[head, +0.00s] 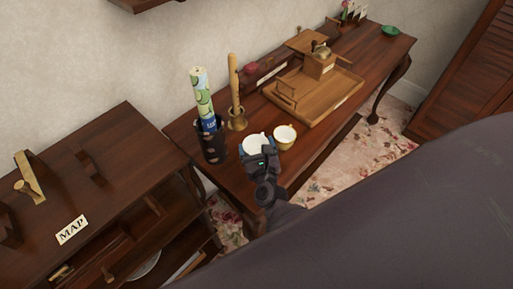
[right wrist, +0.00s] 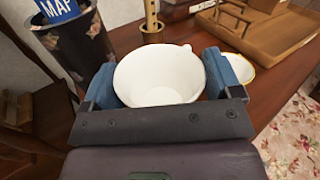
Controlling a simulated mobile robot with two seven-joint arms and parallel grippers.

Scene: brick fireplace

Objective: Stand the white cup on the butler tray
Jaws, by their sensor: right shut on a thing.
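The white cup (right wrist: 160,78) sits between the blue-padded fingers of my right gripper (right wrist: 160,85), which is shut on it. In the head view the cup (head: 254,141) is upright near the left end of the long wooden table, partly hidden by my right gripper (head: 257,152). I cannot tell if the cup touches the tabletop. The butler tray (head: 343,101) is a wooden tray with raised edges, farther right on the same table. It also shows at the top right of the right wrist view (right wrist: 262,58). My left gripper is not in view.
A second, cream cup (head: 285,137) stands just right of the held cup. A coffee grinder (head: 319,66) and a small wooden rack (head: 286,95) are at the tray.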

